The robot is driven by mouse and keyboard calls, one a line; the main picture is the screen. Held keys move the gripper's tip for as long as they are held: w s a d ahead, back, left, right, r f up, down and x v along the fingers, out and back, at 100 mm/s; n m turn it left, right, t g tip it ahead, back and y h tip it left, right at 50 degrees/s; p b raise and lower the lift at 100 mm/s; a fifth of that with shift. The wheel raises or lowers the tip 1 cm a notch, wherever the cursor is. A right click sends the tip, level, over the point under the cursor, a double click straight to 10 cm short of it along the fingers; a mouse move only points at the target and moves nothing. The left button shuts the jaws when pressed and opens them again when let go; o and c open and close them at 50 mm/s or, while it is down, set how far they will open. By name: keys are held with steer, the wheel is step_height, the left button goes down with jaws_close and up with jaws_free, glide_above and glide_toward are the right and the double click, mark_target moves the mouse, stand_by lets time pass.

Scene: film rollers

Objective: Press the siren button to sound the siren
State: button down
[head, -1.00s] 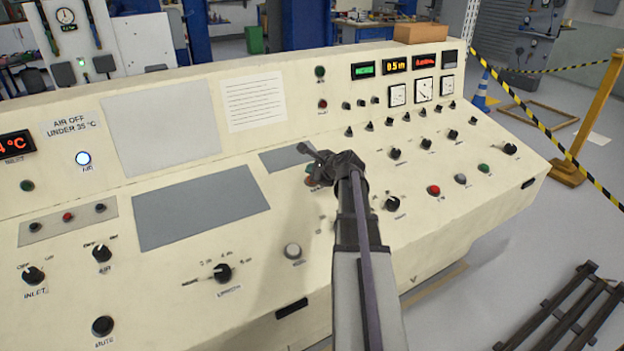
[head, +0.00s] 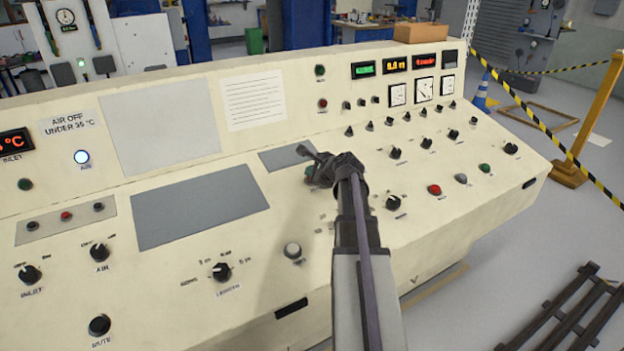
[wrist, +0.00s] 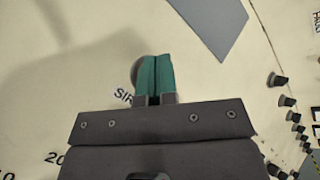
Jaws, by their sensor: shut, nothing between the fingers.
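The siren button (wrist: 135,72) shows in the wrist view as a greyish rounded edge on the left side of my fingers, which hide most of it. A partly covered label beginning "SIR" lies just below it. My gripper (wrist: 153,60) has two teal fingers, shut together and empty, with their tips over the button. I cannot tell whether they touch it. In the head view my gripper (head: 310,173) is over the middle of the cream console, just below a small grey panel, and the button is hidden there.
The sloping console (head: 265,215) carries several knobs and buttons. A white button (head: 293,250) stands nearer the front, and a black knob (head: 393,202) is to the right of my gripper. The console's upright rear face (head: 290,140) rises behind, with lit displays.

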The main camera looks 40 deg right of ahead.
steer(key=shift+f, duration=0.3)
steer(key=shift+r, duration=0.15)
stand_by(0.3)
steer(key=shift+s+r+p, duration=0.15)
steer(key=shift+r+p, duration=0.5)
steer(key=shift+r, duration=0.1)
steer(key=shift+r, duration=0.1)
steer(key=r+p, duration=0.2)
steer(key=s+r+p, duration=0.1)
steer(key=r+p, duration=0.1)
steer(key=p, duration=0.1)
steer(key=shift+a+r, duration=0.1)
steer(key=shift+r, duration=0.25)
